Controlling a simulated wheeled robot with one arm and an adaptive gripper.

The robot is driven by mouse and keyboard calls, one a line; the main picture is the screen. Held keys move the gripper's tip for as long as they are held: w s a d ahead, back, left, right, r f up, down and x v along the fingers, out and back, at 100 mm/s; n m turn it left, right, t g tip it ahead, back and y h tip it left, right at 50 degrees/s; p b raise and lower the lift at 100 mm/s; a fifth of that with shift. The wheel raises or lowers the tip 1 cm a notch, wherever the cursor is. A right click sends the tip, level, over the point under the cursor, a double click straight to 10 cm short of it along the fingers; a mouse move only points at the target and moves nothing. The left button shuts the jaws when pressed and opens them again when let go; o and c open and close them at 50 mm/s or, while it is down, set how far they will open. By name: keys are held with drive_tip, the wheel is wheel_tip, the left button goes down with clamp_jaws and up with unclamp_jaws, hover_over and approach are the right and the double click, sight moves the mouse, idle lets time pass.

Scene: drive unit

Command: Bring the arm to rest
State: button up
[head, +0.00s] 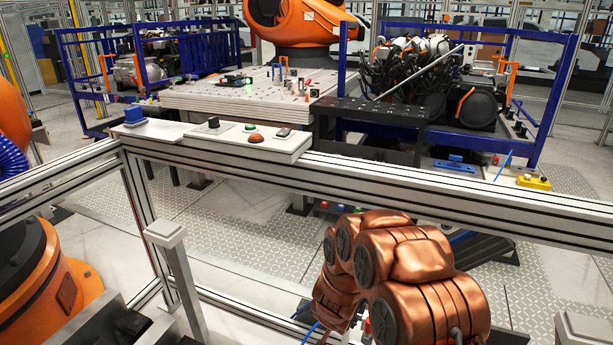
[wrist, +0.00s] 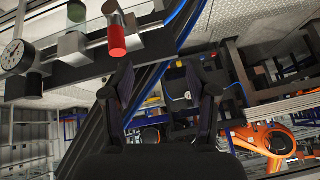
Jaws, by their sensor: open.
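My copper-coloured arm (head: 400,265) shows at the lower right of the head view, folded in front of the aluminium rail. My gripper is hidden behind the arm links in the head view. In the wrist view my gripper (wrist: 163,82) points into the picture with its two dark fingers apart. Nothing is between the fingers, and they appear clear of the things around them.
An aluminium rail (head: 400,182) crosses in front of me, with a control panel (head: 190,137) on it. A fence post (head: 178,270) stands at left. The wrist view shows a gauge (wrist: 15,55) and a red cylinder (wrist: 117,37) on a dark bar.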

drive_tip(key=s+a+r+n+g+y, duration=0.25)
drive_tip(key=s+r, duration=0.35)
drive_tip(key=r, duration=0.3)
drive_tip(key=s+a+r+n+g+y, duration=0.1)
drive_tip(key=s+a+r+n+y, duration=0.15)
drive_tip(key=s+r, duration=0.45)
drive_tip(key=s+d+r+g+h, duration=0.1)
drive_tip(key=s+d+r, duration=0.3)
drive_tip(key=s, duration=0.5)
drive_tip(key=s+d+r+n+g+h, duration=0.1)
drive_tip(key=s+d+r, duration=0.3)
drive_tip(key=s, duration=0.6)
drive_tip(key=s+d+r+g+h, duration=0.1)
drive_tip(key=s+d+r+g, duration=0.2)
drive_tip(key=s, duration=0.6)
drive_tip(key=shift+s+d+r+n, duration=0.3)
drive_tip(key=shift+d+r, duration=0.3)
drive_tip(key=shift+d, duration=0.35)
